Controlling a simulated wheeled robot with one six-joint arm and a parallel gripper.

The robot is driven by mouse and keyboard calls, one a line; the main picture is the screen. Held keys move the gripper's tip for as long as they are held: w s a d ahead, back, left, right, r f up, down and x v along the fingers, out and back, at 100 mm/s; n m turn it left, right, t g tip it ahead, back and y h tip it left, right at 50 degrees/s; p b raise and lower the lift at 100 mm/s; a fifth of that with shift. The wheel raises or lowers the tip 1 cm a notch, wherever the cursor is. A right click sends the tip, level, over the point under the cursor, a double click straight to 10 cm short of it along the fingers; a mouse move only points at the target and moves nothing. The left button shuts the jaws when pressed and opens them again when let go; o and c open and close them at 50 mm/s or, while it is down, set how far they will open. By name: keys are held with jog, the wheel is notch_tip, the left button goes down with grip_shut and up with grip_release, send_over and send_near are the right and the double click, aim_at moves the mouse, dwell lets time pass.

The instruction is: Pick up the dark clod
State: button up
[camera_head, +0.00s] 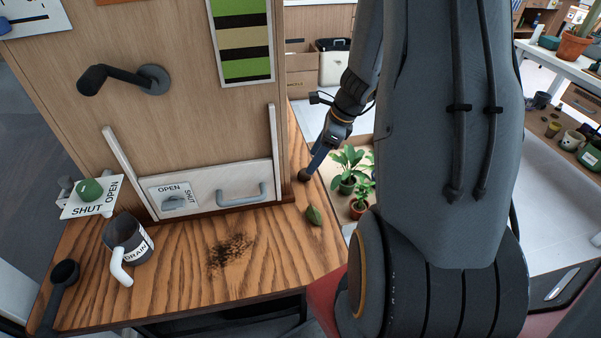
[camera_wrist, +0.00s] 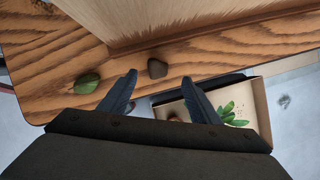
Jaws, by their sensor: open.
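The dark clod (camera_wrist: 157,68) is a small brown-black lump on the wooden bench top, near the edge of the board standing on it. It also shows in the head view (camera_head: 304,175), beside the lower right corner of that board. My gripper (camera_wrist: 159,84) is open and empty. Its two dark fingers point toward the clod, one to each side in the wrist view, with the clod just past the tips. In the head view my gripper (camera_head: 312,168) hangs close to the clod; whether it touches cannot be told.
A green leaf-like lump (camera_head: 314,215) lies near the bench edge. A wooden panel (camera_head: 215,203) with handle stands behind. A DRAIN mug (camera_head: 127,240), black scoop (camera_head: 65,275) and dark crumbs (camera_head: 232,250) lie left. Potted plants (camera_head: 347,185) stand in a box below the right edge.

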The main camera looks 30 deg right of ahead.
aim_at(303, 174)
jog(key=shift+p+x, duration=0.35)
jog(key=shift+x, duration=2.85)
jog(key=shift+s, duration=0.15)
jog(key=c, duration=1.1)
